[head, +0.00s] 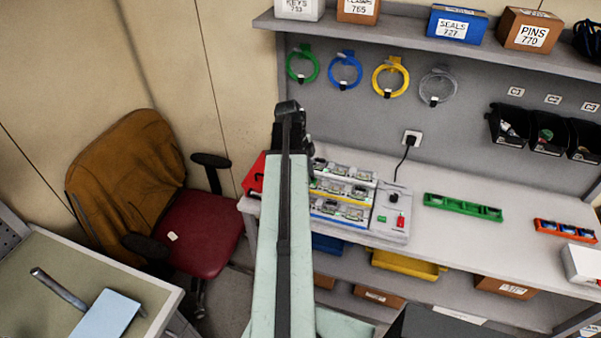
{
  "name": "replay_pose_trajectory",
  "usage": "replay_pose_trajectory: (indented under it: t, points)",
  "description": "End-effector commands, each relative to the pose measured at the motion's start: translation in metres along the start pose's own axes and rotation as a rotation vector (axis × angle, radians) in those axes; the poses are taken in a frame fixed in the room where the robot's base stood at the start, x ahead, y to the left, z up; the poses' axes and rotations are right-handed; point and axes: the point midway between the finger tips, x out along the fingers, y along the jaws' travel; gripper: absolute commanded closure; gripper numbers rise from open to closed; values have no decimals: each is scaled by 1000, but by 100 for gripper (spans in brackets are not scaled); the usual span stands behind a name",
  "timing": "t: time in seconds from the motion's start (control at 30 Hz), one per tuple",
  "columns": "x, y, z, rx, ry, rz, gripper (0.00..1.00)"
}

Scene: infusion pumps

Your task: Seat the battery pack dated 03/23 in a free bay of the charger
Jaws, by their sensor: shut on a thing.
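The charger (384,208) stands on the bench, just right of my arm. It is a pale stepped unit with tiers of bays, coloured strips and a side panel with a red and a green part. Several small packs or contacts show in its tiers, too small to tell apart. My arm hides its left end. No date 03/23 can be read anywhere. My gripper (307,143) shows only as a dark sliver at the arm's far end, by the charger's back left. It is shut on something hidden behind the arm.
A green tray (463,207) and an orange tray (566,230) lie right of the charger, with clear bench (500,240) between. A black cord runs from the charger to a wall socket (412,139). A chair (200,232) stands left.

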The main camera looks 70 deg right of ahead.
Motion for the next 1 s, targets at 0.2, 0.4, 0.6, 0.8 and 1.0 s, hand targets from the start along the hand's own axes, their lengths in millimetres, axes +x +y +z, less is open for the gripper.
replay_pose_trajectory:
  t: [0.2, 0.4, 0.6, 0.8, 1.0]
  points:
    - [8, 0, 3, -2, 0, 0, 100]
    - [22, 0, 7, -1, 0, 0, 100]
    - [38, 0, 10, 0, 0, 0, 100]
    - [54, 0, 14, 1, 0, 0, 100]
    - [70, 0, 18, 2, 0, 1, 100]
